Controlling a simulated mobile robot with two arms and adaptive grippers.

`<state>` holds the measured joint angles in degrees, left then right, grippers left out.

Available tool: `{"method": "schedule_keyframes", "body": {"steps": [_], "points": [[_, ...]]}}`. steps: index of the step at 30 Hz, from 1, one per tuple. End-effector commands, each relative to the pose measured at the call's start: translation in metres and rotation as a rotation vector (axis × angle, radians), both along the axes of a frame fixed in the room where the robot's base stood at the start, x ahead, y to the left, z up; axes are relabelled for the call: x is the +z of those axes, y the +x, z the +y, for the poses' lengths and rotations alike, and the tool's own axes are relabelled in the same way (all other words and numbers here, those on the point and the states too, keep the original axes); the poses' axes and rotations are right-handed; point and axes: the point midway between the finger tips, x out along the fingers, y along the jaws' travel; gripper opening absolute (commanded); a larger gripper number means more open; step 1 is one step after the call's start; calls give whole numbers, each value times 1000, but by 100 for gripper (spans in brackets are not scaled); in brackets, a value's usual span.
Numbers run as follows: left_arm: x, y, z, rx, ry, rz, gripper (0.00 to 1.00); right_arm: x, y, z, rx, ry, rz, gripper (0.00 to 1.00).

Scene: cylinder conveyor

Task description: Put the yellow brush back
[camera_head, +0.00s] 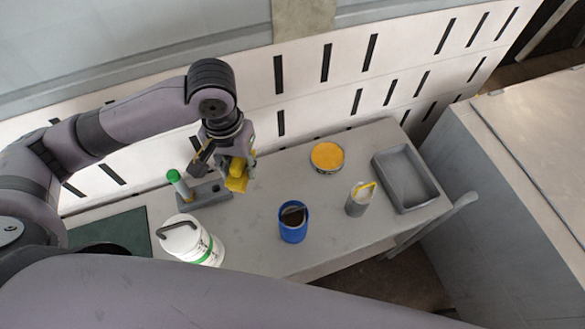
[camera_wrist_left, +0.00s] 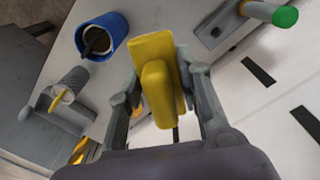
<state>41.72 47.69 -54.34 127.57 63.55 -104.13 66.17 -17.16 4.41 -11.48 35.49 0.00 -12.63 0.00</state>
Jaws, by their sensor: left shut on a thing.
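My left gripper (camera_head: 231,166) is shut on the yellow brush (camera_head: 237,180) and holds it over the grey table, near a dark grey holder (camera_head: 207,196). In the left wrist view the yellow brush (camera_wrist_left: 157,80) sits between the two fingers of the left gripper (camera_wrist_left: 165,85). A cylinder with a green top (camera_head: 177,181) stands upright in the left part of the holder; the right part shows bare. The green end also shows in the left wrist view (camera_wrist_left: 285,16). My right gripper is not in view.
On the table (camera_head: 262,232) stand a blue cup (camera_head: 292,230) with dark contents, a white canister (camera_head: 190,240) with a green band, a round container with a yellow top (camera_head: 327,156), a grey cup (camera_head: 357,203) holding something yellow, and a grey tray (camera_head: 406,178). A wall rises behind.

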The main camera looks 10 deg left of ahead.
Motion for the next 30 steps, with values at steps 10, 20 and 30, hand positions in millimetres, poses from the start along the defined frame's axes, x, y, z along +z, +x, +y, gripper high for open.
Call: {"method": "schedule_keyframes", "body": {"steps": [10, 20, 30], "points": [[-75, 35, -6, -209, 13, -22, 10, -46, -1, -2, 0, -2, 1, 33], [-61, 126, -26, -788, 24, -17, 10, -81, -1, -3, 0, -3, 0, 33], [-65, 144, -34, -975, 9, -3, 10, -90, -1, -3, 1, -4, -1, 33]]}}
